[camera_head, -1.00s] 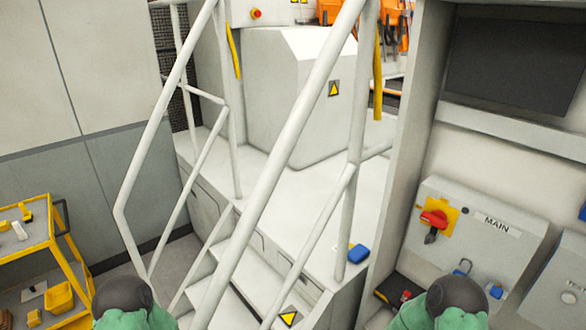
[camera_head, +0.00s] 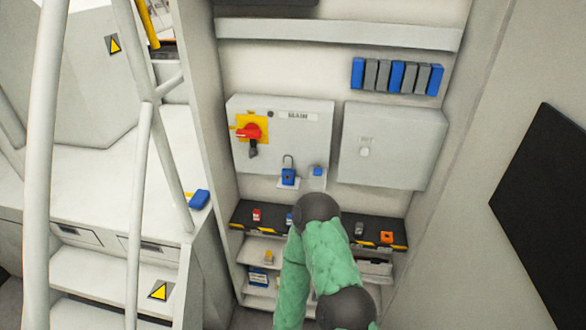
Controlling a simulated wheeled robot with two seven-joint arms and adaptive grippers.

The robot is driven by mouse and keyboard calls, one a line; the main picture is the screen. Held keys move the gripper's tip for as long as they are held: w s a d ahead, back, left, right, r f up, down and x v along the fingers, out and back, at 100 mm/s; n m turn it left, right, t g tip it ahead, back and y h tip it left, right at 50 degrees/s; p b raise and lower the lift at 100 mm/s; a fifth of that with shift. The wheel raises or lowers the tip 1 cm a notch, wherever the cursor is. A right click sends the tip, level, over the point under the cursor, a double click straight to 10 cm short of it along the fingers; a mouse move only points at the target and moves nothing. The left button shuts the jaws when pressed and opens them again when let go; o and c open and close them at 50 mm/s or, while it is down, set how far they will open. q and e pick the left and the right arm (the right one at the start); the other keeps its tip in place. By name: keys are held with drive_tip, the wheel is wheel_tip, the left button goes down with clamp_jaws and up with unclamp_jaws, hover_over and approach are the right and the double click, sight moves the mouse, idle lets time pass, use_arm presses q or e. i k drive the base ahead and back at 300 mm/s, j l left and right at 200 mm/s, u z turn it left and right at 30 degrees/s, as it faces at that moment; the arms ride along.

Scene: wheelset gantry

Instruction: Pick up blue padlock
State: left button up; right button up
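A blue padlock (camera_head: 288,176) with a raised grey shackle stands upright on a small white ledge below the MAIN switch box. A smaller blue item (camera_head: 317,172) sits right beside it on a similar light piece; I cannot tell what it is. Another blue object (camera_head: 199,199) with a yellow part lies on the white platform at the left. A bit of blue also shows on the black shelf, partly hidden by my green arm. That arm rises from the bottom centre, below the padlock. Neither of my grippers is in view.
The MAIN box (camera_head: 283,135) carries a red rotary switch (camera_head: 249,132) on a yellow plate. A second grey box (camera_head: 389,146) hangs to its right. A black shelf (camera_head: 338,229) with small items lies below. White stair railings (camera_head: 45,150) stand at the left. Blue and grey binders (camera_head: 397,76) are above.

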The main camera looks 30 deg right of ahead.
sight(288, 175)
drive_tip(key=i+z, duration=0.1)
drive_tip(key=z, duration=1.05)
